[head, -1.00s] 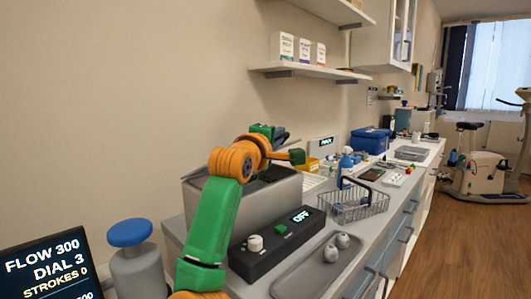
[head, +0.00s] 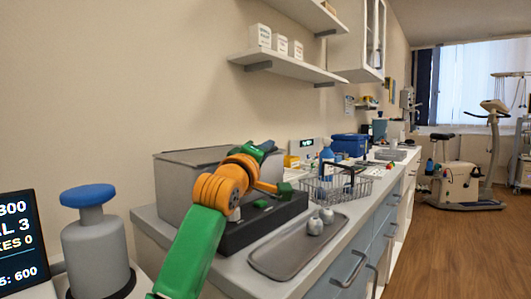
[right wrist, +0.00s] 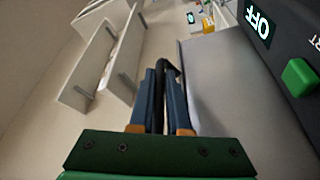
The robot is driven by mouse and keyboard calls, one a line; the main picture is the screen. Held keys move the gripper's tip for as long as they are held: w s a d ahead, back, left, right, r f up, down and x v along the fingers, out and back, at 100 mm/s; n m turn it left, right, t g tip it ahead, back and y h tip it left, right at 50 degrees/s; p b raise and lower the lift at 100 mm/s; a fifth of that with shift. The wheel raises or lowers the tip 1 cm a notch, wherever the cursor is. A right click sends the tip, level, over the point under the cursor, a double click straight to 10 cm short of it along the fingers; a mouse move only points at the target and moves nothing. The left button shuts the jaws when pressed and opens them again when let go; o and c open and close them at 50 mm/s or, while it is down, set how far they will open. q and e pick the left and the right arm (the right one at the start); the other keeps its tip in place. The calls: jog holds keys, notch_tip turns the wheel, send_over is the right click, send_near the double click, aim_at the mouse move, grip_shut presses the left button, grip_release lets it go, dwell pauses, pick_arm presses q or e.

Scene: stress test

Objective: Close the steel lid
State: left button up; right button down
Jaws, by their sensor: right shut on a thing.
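The steel box (head: 180,190) stands on the counter against the wall. Its grey steel lid (head: 195,156) lies flat, or nearly flat, across the top; I cannot tell whether a thin gap is left. My right gripper (head: 266,146) is at the right end of the lid, partly hidden by my orange wrist. In the right wrist view its fingers (right wrist: 161,80) are shut on a black bar-like handle (right wrist: 172,67), beside a smooth grey steel surface. Where the handle joins the lid is hidden. My left gripper is not in view.
A black control box (head: 245,232) with a green button sits before the steel box. A metal tray (head: 270,262) with two round items and a wire basket (head: 345,188) are to the right. A blue-topped pump (head: 88,196) stands at left. A shelf (head: 290,68) hangs above.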

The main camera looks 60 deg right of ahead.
jog(key=shift+f, duration=0.25)
jog(key=c, duration=0.9)
grip_release()
jog(key=shift+d, duration=0.1)
jog(key=shift+b+v, duration=0.65)
jog(key=shift+v, duration=2.95)
